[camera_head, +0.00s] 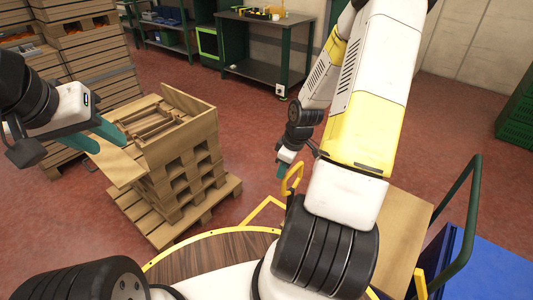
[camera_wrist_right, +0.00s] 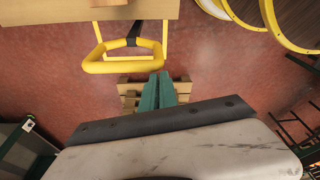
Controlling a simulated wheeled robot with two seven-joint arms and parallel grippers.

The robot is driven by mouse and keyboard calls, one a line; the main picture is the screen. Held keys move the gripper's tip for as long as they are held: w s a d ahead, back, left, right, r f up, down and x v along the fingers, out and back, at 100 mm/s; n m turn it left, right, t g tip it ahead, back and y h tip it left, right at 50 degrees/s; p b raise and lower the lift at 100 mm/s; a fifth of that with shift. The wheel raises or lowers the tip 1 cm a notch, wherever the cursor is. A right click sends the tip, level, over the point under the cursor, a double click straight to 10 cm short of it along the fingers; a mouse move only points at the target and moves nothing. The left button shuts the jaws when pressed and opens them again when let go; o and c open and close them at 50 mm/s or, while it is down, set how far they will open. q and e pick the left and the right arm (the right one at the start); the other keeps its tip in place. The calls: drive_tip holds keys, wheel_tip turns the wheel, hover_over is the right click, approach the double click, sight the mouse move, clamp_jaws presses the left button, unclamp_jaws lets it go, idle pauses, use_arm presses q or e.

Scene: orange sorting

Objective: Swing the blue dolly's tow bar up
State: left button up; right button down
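A yellow loop handle (camera_head: 292,180), apparently the tow bar's grip, shows beside my right arm in the head view. In the right wrist view the loop (camera_wrist_right: 122,67) hangs from a wood-coloured edge, with a dark bar at its middle. My right gripper (camera_head: 282,168) is close to the loop. In the wrist view its green fingers (camera_wrist_right: 157,82) lie side by side, shut, tips just short of the loop, with nothing seen between them. The dolly's body is mostly hidden; a blue surface (camera_head: 470,268) shows at lower right. My left gripper (camera_head: 98,136) is open beside the wooden crate.
A wooden crate (camera_head: 205,125) stands on pallets (camera_head: 225,195) at left. A tan panel (camera_head: 405,225) and a green curved rail (camera_head: 468,215) are at right. A workbench (camera_head: 262,65) stands at the back. Red floor (camera_head: 450,120) is clear between them.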

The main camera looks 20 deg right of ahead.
drive_tip(key=a+v, duration=0.1)
drive_tip(key=v, duration=0.8)
drive_tip(key=shift+w+r, duration=0.15)
drive_tip(key=shift+r, duration=0.15)
idle(0.5)
drive_tip(key=s+a+r+m+t, duration=0.2)
drive_tip(key=s+a+r+m, duration=0.2)
drive_tip(key=r, duration=0.7)
drive_tip(key=s+a+r+m+t, duration=0.2)
drive_tip(key=s+a+r+m, duration=0.2)
drive_tip(key=s+a+r, duration=0.4)
wheel_tip(320, 180, up, 5)
drive_tip(key=shift+s+a+f+m, duration=0.2)
drive_tip(key=shift+s+m, duration=0.1)
drive_tip(key=shift+s, duration=0.6)
drive_tip(key=shift+d, duration=0.1)
